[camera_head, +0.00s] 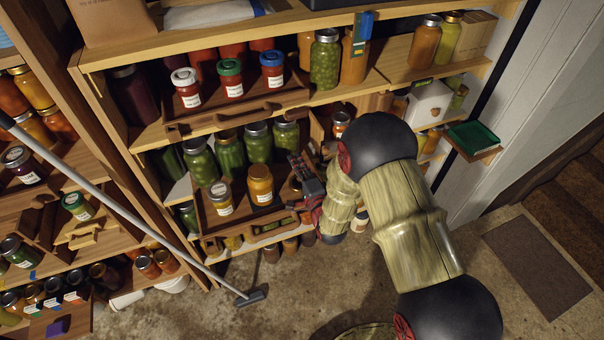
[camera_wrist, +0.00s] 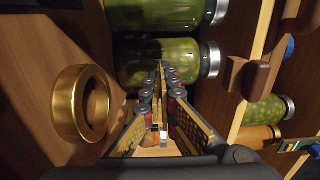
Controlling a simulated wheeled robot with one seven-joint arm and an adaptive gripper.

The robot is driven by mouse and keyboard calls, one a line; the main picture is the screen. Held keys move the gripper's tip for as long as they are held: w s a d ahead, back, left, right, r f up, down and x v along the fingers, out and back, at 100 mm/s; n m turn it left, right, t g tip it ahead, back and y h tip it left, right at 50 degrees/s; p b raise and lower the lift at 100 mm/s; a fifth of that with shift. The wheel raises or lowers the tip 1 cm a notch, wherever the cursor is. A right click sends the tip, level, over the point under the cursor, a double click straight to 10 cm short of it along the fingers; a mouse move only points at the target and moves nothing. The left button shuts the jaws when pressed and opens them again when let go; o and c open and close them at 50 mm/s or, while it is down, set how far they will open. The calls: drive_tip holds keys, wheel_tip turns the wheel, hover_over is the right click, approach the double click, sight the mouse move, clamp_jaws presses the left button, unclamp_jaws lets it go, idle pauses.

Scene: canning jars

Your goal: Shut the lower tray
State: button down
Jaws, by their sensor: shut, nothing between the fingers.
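The lower tray (camera_head: 240,231) is a wooden pull-out tray with a handle on its front. It stands out from the shelf in the head view, with green jars (camera_head: 258,141) at the back and an amber-yellow jar (camera_head: 260,186) nearer the front. My gripper (camera_head: 307,178) is at the tray's right end, beside the jars; whether it touches the tray I cannot tell. In the wrist view my gripper (camera_wrist: 160,72) has its fingers together and empty, near the green jars (camera_wrist: 158,62). A gold ring (camera_wrist: 60,103) lies on the wood beside the fingers. My arm hides the tray's right side.
An upper tray (camera_head: 205,126) with red jars sits above, its handle (camera_wrist: 250,77) in the wrist view. A long grey pole with a brush head (camera_head: 252,297) leans across the left. Open floor (camera_head: 190,318) lies in front.

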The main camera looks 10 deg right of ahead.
drive_tip(key=shift+x, duration=1.3)
drive_tip(key=b+x, duration=0.9)
drive_tip(key=x, duration=1.2)
drive_tip(key=shift+w+f, duration=0.1)
drive_tip(key=shift+w, duration=0.05)
